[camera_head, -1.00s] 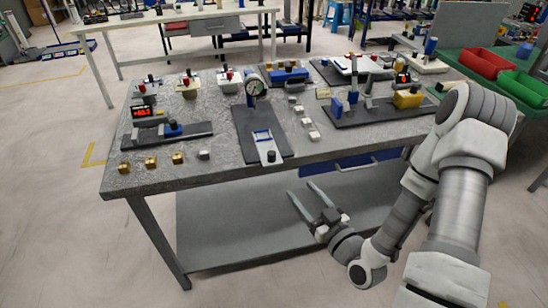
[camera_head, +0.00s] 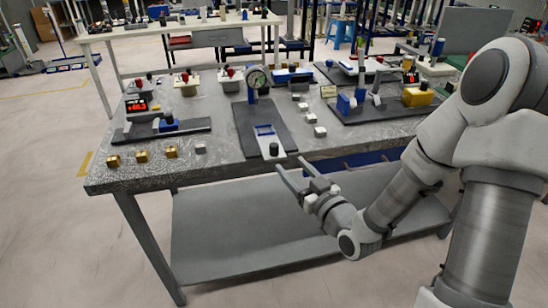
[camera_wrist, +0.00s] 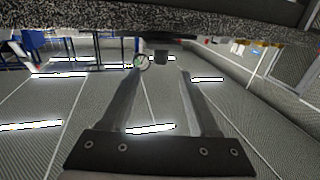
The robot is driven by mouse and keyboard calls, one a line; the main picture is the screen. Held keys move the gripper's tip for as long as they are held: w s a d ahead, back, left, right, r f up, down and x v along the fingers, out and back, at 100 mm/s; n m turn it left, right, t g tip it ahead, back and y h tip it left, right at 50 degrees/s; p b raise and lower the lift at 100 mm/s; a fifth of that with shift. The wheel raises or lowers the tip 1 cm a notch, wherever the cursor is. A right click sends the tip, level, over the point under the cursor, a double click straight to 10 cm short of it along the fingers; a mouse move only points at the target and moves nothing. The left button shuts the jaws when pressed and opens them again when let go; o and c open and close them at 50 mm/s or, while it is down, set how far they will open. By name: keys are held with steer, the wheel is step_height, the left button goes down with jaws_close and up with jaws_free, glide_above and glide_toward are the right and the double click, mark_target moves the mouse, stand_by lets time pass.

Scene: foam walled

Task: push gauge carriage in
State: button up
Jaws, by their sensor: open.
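The gauge fixture stands near the table's front edge, with a round dial gauge (camera_head: 257,79) on a blue post and a dark base plate (camera_head: 245,118). Its carriage (camera_head: 266,136) is a light slide with a blue frame and a black knob (camera_head: 274,148) at the near end. My gripper (camera_head: 290,165) is open and empty, just off the table's front edge, near and slightly right of the knob. I see no contact.
The grey table (camera_head: 225,157) carries other fixtures on both sides. Several brass blocks (camera_head: 142,156) lie along its front left edge, and small pale blocks (camera_head: 320,132) stand right of the gauge plate. In the wrist view, the table edge (camera_wrist: 150,22) spans the top.

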mark_target(277, 151)
steer(key=b+x, duration=0.1)
steer(key=x, duration=0.8)
steer(key=shift+w+a+b, duration=0.25)
steer(key=shift+b, duration=0.15)
jaws_close()
stand_by(1.0)
